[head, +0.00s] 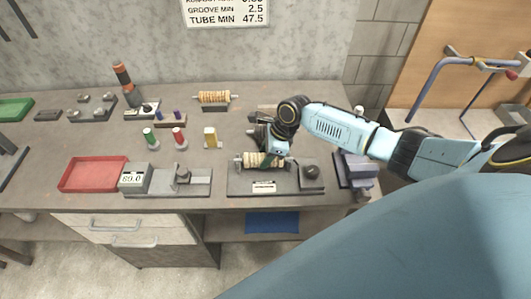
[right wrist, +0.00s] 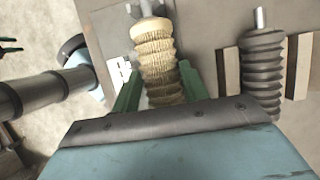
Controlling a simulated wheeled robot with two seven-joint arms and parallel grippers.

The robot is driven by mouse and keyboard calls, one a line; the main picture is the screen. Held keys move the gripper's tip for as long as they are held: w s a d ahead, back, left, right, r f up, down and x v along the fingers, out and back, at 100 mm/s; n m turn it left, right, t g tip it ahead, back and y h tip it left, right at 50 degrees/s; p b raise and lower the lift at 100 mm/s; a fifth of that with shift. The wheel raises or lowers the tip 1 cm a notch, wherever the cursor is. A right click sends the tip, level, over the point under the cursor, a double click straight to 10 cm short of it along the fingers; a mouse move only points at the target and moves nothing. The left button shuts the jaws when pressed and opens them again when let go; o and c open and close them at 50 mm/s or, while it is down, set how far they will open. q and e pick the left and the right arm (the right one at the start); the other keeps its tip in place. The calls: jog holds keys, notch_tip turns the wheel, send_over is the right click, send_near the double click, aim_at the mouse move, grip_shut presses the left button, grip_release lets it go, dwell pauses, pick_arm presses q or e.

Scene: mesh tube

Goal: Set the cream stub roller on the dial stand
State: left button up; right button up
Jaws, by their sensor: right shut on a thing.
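My right gripper (head: 272,153) is shut on a cream ribbed roller (head: 250,160), with its green fingers on either side of it in the right wrist view (right wrist: 157,88). The roller (right wrist: 158,60) has a pale end knob. In the head view it lies crosswise, at or just above a dark plate (head: 240,186) with a white label and a dark-topped block. I cannot tell whether it touches a support there. A grey stand with a numeric readout box (head: 135,178) and a small post stands to the left; its readout is on a white screen. My left gripper is not in view.
Another cream ribbed roller (head: 213,97) lies on a rack at the back. A red tray (head: 94,174) is at the left. A grey ribbed roller (right wrist: 263,70) lies between pale blocks in the wrist view. Blue-grey blocks (head: 356,170) are at the right.

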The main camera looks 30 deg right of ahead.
jog(key=o, duration=1.3)
jog(key=shift+f, duration=0.1)
